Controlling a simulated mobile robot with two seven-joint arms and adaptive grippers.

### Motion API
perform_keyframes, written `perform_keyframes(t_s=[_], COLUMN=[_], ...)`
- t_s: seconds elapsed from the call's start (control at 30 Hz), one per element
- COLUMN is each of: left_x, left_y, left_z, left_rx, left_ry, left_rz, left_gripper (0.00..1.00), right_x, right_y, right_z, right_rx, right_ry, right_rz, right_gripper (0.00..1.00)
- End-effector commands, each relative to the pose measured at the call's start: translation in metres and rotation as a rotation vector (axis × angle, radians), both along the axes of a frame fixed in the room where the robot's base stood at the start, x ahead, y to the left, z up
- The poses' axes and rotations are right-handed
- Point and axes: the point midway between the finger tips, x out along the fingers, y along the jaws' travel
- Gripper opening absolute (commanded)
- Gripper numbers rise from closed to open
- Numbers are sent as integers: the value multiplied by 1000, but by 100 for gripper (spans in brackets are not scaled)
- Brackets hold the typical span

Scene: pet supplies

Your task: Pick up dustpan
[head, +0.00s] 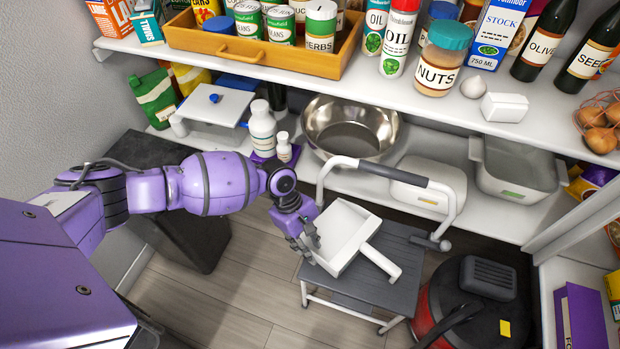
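The white dustpan (346,236) is in the middle of the head view, over the dark grey step stool (385,268). Its short handle (381,262) points toward the lower right. I cannot tell for sure whether the dustpan rests on the stool's top or is just above it. My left gripper (309,242) is at the dustpan's left edge, with its dark fingers against or right beside the white wall. The fingers are small and partly hidden, so I cannot tell whether they are shut on it. My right gripper is out of view.
The stool's white hoop handle (452,205) rises behind the dustpan. A steel bowl (350,128) and a grey tub (515,170) sit on the lower shelf. A black and red vacuum (478,305) stands right of the stool. A dark bin (200,237) stands left, under my arm.

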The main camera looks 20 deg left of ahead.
Motion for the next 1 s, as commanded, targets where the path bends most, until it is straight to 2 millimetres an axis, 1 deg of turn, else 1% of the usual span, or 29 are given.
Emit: perform_keyframes(t_s=[0.03, 0.13, 0.23, 0.43, 0.6, 0.7, 0.8, 0.97, 1.0], left_x=[6, 8, 8, 8, 9, 8, 8, 8, 8], left_y=[1, 0, -4, -13, -23, -27, -28, -28, -28], left_z=[-1, -4, -12, -33, -58, -67, -70, -70, -70], left_rx=[5, 9, 9, 8, 8, 7, 7, 7, 7], left_ry=[1, 8, 9, 6, 6, 4, 2, 2, 2], left_rz=[6, 19, 20, 17, 17, 17, 17, 17, 17], left_gripper=[26, 26, 26, 26, 26, 26, 26, 26, 24], right_x=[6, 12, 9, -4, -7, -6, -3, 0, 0], right_y=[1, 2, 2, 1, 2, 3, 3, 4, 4], right_z=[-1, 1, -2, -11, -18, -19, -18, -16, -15], right_rx=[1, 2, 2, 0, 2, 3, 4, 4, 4], right_ry=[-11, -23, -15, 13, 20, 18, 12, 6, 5], right_rz=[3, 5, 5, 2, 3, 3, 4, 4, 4], right_gripper=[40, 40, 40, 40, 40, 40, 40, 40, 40])
